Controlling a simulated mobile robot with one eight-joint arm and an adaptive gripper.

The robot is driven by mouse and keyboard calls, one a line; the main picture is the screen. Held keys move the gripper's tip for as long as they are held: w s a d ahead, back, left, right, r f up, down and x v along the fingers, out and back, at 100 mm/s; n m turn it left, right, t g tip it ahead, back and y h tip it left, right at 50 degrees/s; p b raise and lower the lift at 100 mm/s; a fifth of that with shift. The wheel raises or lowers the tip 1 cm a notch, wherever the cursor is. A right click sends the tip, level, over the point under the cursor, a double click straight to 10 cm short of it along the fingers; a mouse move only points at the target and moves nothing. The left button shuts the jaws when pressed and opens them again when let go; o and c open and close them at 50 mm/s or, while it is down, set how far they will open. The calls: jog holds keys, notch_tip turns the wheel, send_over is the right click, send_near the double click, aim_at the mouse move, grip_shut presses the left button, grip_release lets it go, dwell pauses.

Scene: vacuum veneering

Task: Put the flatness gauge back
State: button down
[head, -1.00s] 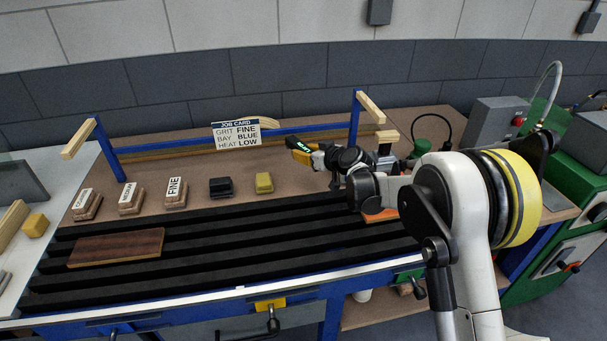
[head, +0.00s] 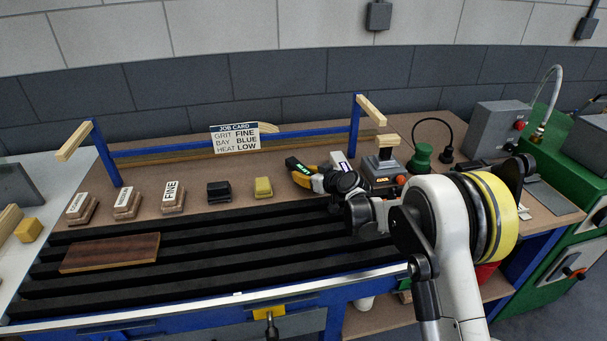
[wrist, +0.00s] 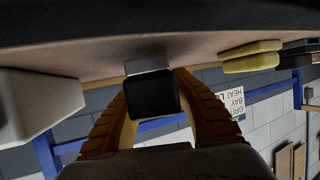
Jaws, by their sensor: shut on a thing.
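The flatness gauge (head: 297,167) is a dark block with a lit green display in the head view. My gripper (head: 311,182) has yellow-and-black fingers and is shut on it. In the wrist view, the gauge (wrist: 151,95) sits between the two curved fingers, its dark end facing the camera and a grey part beyond it. The gauge is low over the brown bench top (head: 235,172), right of the yellow block; I cannot tell whether it touches the bench. My wrist and arm hide part of the bench behind and right of the gripper.
A yellow block (head: 263,187) and a black block (head: 219,191) stand left of the gripper. A grey iron-like tool with a wooden handle (head: 381,168) and a white item with a purple display (head: 340,163) are close on the right. The job card (head: 235,137) hangs behind.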

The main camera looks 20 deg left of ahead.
jog(key=shift+f, duration=0.3)
jog(key=c, duration=1.2)
grip_release()
jog(key=shift+o, duration=0.2)
jog(key=shift+r, duration=0.15)
